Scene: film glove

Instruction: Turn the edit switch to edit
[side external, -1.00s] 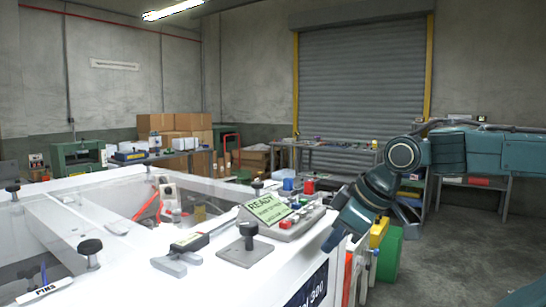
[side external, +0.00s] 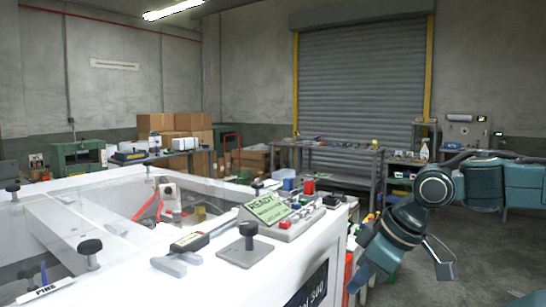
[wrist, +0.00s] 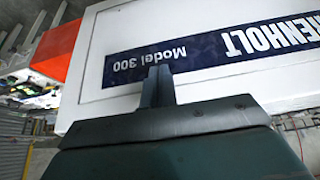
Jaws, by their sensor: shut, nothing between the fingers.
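The white machine (side external: 330,245) has a grey control panel (side external: 300,228) on its right end. The panel carries red and dark controls and a green READY display (side external: 264,209). I cannot tell which control is the edit switch; its setting is too small to read. My gripper (side external: 354,287) is right of the machine's end, below the panel's level and apart from the panel. In the wrist view my gripper's fingers (wrist: 157,82) are together and empty, in front of the blue Model 300 label (wrist: 205,60) on the machine's white side.
Black knobs (side external: 89,248) and a grey handled tool (side external: 188,243) are on the machine top. Shelves and benches (side external: 345,160) stand at the back by the roller door. An orange-red object (wrist: 55,50) shows beside the machine. Open floor (side external: 490,265) lies at the right.

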